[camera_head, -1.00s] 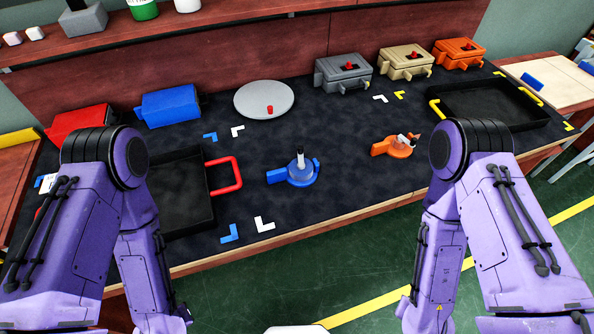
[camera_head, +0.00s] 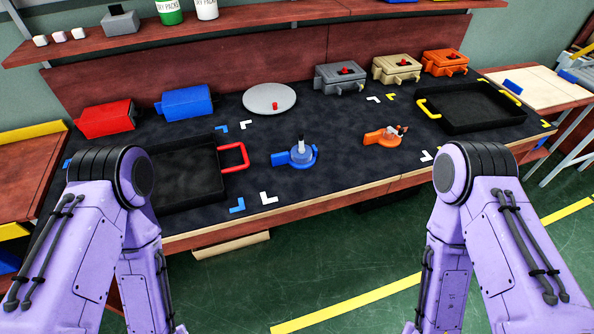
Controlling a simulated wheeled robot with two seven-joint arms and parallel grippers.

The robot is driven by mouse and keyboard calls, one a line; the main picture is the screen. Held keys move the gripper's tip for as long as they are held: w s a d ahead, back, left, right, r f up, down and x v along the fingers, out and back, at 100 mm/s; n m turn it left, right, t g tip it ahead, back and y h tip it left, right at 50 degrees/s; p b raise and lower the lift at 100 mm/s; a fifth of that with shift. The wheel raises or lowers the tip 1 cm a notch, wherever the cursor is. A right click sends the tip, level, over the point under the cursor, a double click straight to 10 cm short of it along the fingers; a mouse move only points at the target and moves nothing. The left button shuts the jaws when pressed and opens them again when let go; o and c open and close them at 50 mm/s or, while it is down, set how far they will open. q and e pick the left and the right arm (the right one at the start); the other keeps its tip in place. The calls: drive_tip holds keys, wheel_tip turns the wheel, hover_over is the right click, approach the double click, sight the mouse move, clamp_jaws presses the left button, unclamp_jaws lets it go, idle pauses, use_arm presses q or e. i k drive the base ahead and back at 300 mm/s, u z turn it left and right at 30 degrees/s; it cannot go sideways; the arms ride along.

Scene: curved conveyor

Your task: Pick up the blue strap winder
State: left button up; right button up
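The blue strap winder (camera_head: 297,157) lies on the dark worktop near the middle. It has a round blue body, a flat blue handle toward the left and a grey upright post. A similar orange winder (camera_head: 383,138) lies to its right. Both of my purple arms are bent in the lower left and lower right. Their grippers are outside the view, and nothing touches the blue winder.
A black tray with a red handle (camera_head: 233,157) stands left of the winder. A black tray with yellow handles (camera_head: 470,122) is at the right. A grey round disc (camera_head: 268,98) and several coloured boxes line the back. The worktop around the winder is clear.

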sight(298, 161)
drive_tip(key=z, duration=1.9)
drive_tip(key=i, duration=1.3)
drive_tip(key=u, duration=0.95)
